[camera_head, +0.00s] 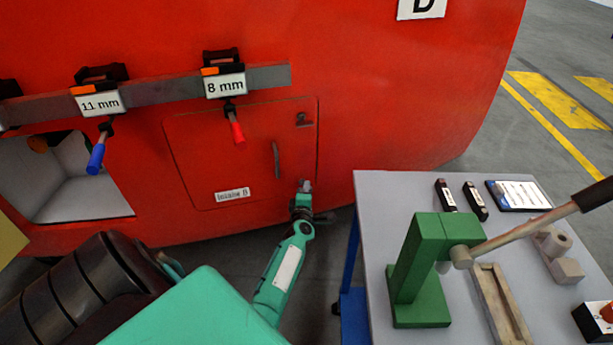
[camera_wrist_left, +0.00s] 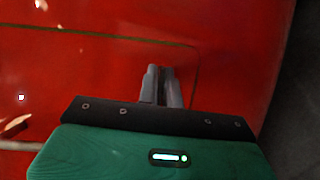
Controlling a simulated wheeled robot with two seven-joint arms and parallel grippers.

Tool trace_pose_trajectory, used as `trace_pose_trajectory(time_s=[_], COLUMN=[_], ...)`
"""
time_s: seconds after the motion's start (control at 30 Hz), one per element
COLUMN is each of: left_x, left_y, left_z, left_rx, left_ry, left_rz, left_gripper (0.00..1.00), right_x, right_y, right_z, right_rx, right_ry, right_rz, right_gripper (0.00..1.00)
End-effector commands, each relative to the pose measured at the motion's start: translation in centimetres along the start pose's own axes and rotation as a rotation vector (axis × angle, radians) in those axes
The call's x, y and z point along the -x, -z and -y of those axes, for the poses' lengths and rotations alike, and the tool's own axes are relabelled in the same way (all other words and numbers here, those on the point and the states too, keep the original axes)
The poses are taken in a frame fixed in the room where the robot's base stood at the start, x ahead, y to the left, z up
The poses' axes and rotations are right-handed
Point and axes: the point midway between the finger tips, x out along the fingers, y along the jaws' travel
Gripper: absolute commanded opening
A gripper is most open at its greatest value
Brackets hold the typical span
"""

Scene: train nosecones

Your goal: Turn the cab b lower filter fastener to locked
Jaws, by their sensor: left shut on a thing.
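The red cab panel door (camera_head: 240,150) has a small label near its bottom edge. My left gripper (camera_head: 305,187) is at the door's lower right corner, where the lower filter fastener sits. It is shut on the fastener, which the fingers hide, so its angle cannot be told. In the left wrist view the two grey fingers (camera_wrist_left: 163,85) reach close together to the red surface near the door's rounded corner. A dark upper fastener (camera_head: 303,119) shows near the door's top right corner. My right gripper is not in view.
A dark door handle (camera_head: 276,160) is left of the fasteners. Above, a grey rail (camera_head: 265,77) carries drivers labelled 11 mm and 8 mm, with blue (camera_head: 96,158) and red (camera_head: 237,131) handles. A grey table (camera_head: 375,195) with a green press (camera_head: 425,265) stands right of my arm.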

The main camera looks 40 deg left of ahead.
Motion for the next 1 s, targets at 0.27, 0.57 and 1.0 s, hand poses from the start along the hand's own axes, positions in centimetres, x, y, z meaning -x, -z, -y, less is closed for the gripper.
trace_pose_trajectory(time_s=[0.27,0.57,1.0], left_x=[0.0,0.0,6.7], left_y=[-0.2,-0.1,-0.1], left_z=[0.1,0.0,0.2], left_rx=[-0.001,0.000,0.000], left_ry=[0.001,0.000,0.004], left_rz=[0.003,0.001,0.001], left_gripper=[0.20,0.28,0.28], right_x=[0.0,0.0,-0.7], right_y=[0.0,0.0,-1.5], right_z=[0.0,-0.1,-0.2], right_rx=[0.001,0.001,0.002], right_ry=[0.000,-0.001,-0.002], right_rz=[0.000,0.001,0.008], right_gripper=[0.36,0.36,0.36])
